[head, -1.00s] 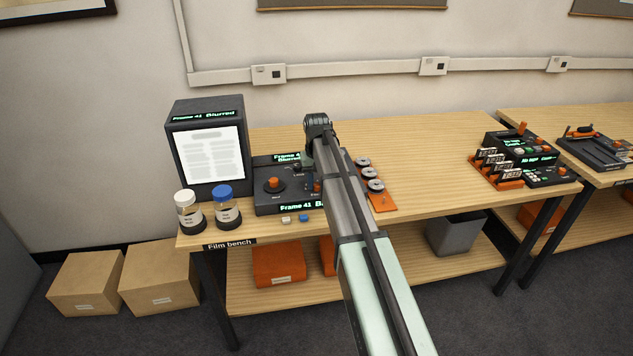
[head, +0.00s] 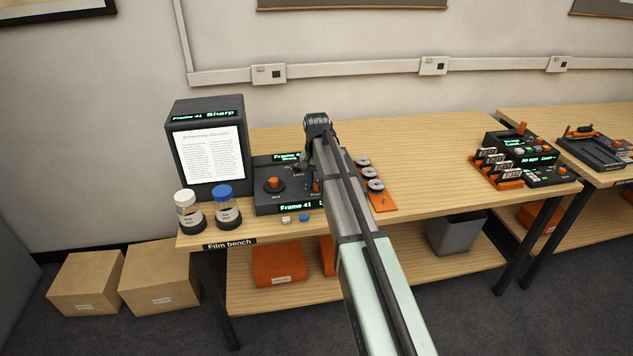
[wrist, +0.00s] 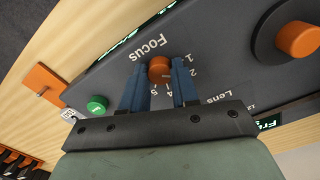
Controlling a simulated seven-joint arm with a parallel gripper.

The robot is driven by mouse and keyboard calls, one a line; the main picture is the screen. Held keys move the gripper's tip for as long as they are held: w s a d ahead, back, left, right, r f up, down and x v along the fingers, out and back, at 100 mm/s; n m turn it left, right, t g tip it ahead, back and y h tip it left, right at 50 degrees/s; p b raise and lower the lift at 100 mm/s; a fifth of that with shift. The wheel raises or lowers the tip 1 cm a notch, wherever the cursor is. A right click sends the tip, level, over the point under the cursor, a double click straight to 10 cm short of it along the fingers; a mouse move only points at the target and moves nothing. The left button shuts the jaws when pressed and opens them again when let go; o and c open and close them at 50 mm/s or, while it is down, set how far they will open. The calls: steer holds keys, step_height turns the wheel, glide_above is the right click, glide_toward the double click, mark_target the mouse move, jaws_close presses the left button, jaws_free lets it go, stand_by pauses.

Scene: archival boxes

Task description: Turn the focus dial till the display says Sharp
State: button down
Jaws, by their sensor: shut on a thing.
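The focus dial (wrist: 160,69) is a small orange knob beside the word Focus on the dark control box (head: 263,204). My gripper (wrist: 158,82) is closed around it, one blue finger on each side. The display (head: 205,116) on top of the dark viewer reads "Frame 41 Sharp". The screen (head: 208,155) below it shows a page with a heading and crisp lines of text.
A larger orange knob (head: 273,184) and a green button (wrist: 97,104) are also on the box. Two jars, white-capped (head: 187,212) and blue-capped (head: 226,206), stand at the left front. Reels on an orange plate (head: 384,201) lie to the right.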

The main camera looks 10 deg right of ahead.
mark_target(317, 184)
steer(key=shift+m, duration=0.5)
steer(key=c, duration=0.8)
jaws_free()
steer(key=shift+c, duration=0.2)
step_height(317, 184, up, 14)
steer(key=shift+f, duration=0.15)
